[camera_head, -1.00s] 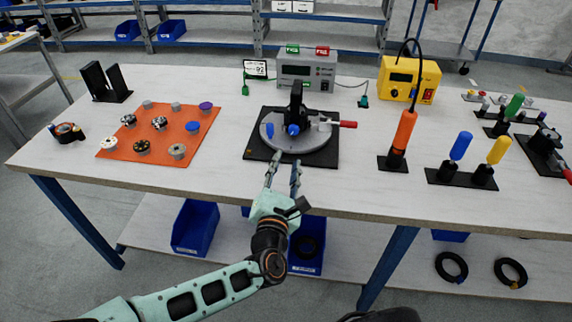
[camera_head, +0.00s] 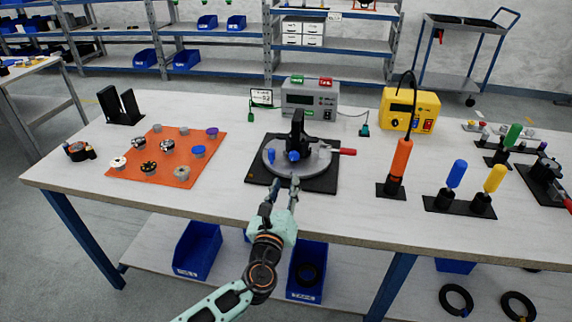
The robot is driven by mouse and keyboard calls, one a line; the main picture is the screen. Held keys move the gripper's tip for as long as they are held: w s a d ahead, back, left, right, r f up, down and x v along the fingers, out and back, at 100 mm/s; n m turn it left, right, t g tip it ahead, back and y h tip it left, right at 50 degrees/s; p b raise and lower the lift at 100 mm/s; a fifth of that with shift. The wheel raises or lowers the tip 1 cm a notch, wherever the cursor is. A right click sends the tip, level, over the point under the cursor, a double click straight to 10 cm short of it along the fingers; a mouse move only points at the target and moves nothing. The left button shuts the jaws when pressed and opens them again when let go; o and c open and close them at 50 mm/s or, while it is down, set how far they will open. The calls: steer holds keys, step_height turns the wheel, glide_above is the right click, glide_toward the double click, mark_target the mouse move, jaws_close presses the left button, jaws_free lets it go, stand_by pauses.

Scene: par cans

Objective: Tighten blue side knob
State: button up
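A grey round fixture (camera_head: 313,168) sits on a black base plate (camera_head: 258,180) near the front middle of the table. A black upright part (camera_head: 298,130) stands on it. One blue knob (camera_head: 293,155) is low on the front of the upright part. A second, upright blue piece (camera_head: 271,156) is on the left of the disc. I cannot tell which is the side knob. My gripper (camera_head: 285,182) is open and empty, with its fingers pointing at the fixture. In the picture its tips are just below the front blue knob, apart from it.
A red-handled clamp (camera_head: 346,152) sticks out on the fixture's right. An orange mat (camera_head: 143,178) with several small knobs lies left. A grey box (camera_head: 310,99) and a yellow unit (camera_head: 408,109) stand behind. An orange-handled driver (camera_head: 400,158) stands right.

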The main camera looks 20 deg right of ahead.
mark_target(294, 158)
steer(key=b, duration=0.1)
steer(key=w+b, duration=0.1)
steer(key=b, duration=0.1)
steer(key=shift+d+f, duration=0.3)
steer(key=shift+f, duration=0.05)
steer(key=w+d+b, duration=0.1)
steer(key=b, duration=0.1)
steer(key=shift+r+b, duration=0.1)
steer(key=shift+b, duration=0.25)
steer(key=x, duration=0.8)
steer(key=shift+r+b, duration=0.25)
steer(key=shift+b, duration=0.1)
jaws_close()
